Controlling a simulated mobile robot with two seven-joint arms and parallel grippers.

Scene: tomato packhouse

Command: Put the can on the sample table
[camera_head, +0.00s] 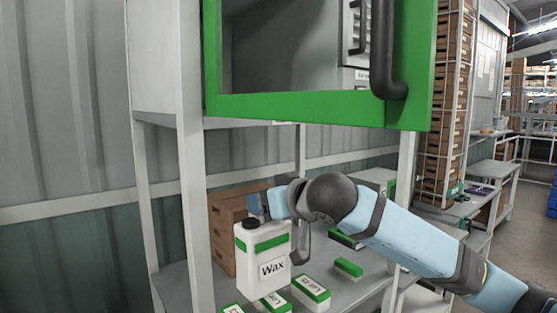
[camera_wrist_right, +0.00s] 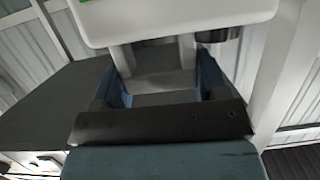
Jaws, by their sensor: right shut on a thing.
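The can (camera_head: 262,257) is a white canister marked "Wax" with a green band and a dark cap. My right gripper (camera_head: 264,204) reaches in from the right and is shut on the can near its top. The can looks upright, in front of the lower shelf; I cannot tell whether its base touches it. In the right wrist view the can (camera_wrist_right: 180,22) fills the top, with the blue fingers of my right gripper (camera_wrist_right: 163,72) on either side of its handle. My left gripper is not in view. No table is labelled as the sample table; grey tables (camera_head: 494,169) stand at the far right.
The lower shelf (camera_head: 178,290) holds green-and-white boxes (camera_head: 311,290) and a brown box (camera_head: 226,232). A green-framed cabinet door (camera_head: 300,107) with a dark handle hangs above my arm. White posts (camera_head: 192,190) flank the shelf. A crate rack (camera_head: 440,110) stands at right.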

